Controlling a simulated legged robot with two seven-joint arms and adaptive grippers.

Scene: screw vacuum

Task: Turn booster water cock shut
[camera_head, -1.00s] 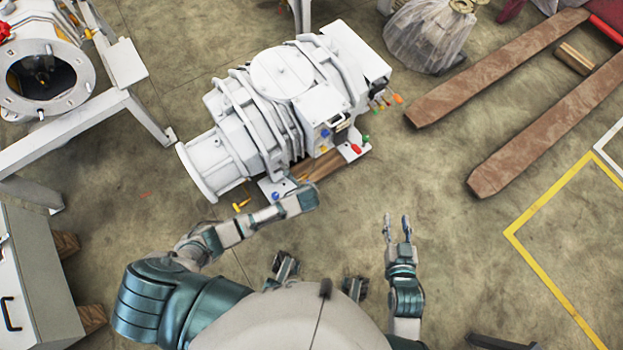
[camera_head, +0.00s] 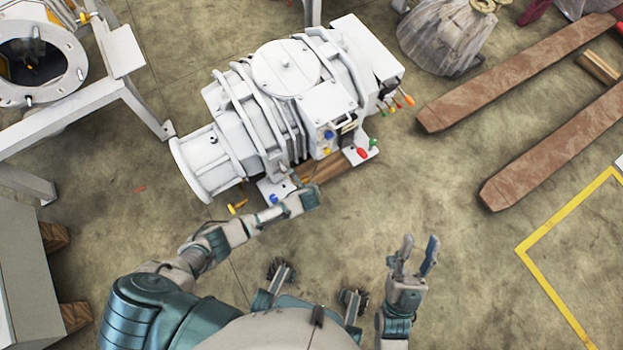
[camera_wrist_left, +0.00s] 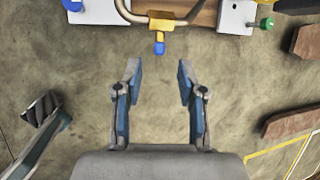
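The white booster pump (camera_head: 285,70) stands on the floor ahead of me, with coloured valve handles along its near side. In the left wrist view, a small yellow cock (camera_wrist_left: 166,23) with a blue handle (camera_wrist_left: 159,45) sits on a curved pipe; the handle points toward my gripper. My left gripper (camera_wrist_left: 159,68) is open and empty, with the blue handle just beyond its fingertips, apart from them. In the head view its fingers are hard to make out at the pump's near edge. My right gripper (camera_head: 416,247) is open and empty over bare floor.
Other handles are near: a red one (camera_head: 362,153), a green one (camera_wrist_left: 266,23) and a blue knob (camera_wrist_left: 73,5). A white frame (camera_head: 80,110) stands at left, wrapped goods (camera_head: 445,38) at upper right, and brown forks (camera_head: 515,72) at right.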

